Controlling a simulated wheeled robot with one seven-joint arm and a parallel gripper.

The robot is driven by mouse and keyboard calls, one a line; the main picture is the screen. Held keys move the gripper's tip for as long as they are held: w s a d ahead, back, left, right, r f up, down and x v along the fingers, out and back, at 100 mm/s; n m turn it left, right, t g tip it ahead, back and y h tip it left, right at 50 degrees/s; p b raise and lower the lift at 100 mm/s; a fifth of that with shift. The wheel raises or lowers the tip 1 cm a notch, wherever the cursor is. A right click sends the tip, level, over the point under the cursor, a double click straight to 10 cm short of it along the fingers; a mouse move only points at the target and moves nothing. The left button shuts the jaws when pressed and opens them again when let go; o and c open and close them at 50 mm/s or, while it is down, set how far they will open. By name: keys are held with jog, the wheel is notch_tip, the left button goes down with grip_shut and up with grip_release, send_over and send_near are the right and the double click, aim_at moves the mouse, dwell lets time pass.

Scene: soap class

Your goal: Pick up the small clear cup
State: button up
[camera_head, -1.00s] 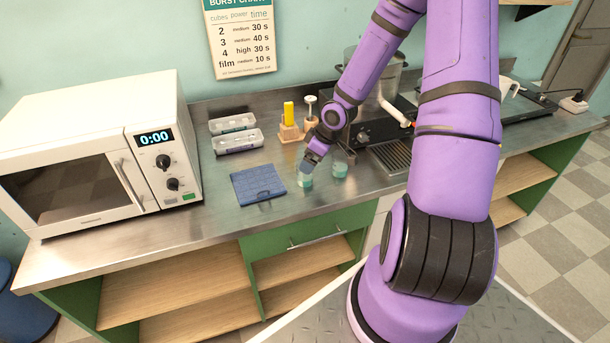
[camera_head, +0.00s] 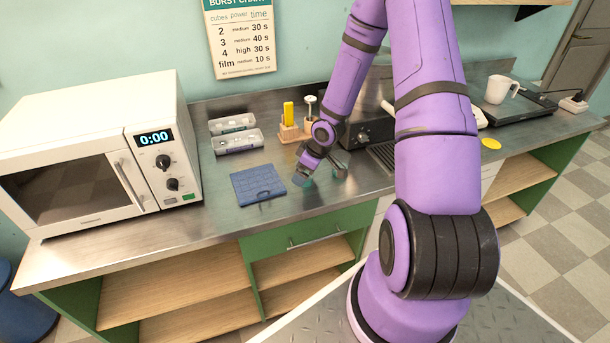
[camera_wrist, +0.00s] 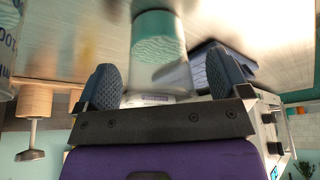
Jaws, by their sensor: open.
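A small clear cup with teal contents (camera_wrist: 158,42) stands on the steel counter between the two fingers of my gripper (camera_wrist: 165,70) in the wrist view. The fingers are open, one on each side of it, and I see no clear grip. In the head view my gripper (camera_head: 303,178) points down at the counter, right of the blue mold (camera_head: 258,186). Only a bit of teal shows beside the fingers there. A second clear vessel with printed marks (camera_wrist: 8,50) is cut off at the left edge of the wrist view.
The microwave (camera_head: 90,150) stands at left. Grey trays (camera_head: 238,142) and a wooden holder with a yellow item (camera_head: 289,130) sit behind my gripper. The espresso machine (camera_head: 368,133) is to the right, partly hidden by my arm. The counter front is clear.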

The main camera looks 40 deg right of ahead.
jog(key=shift+c, duration=0.2)
jog(key=c, duration=1)
jog(key=shift+o, duration=0.2)
jog(key=shift+r, duration=0.2)
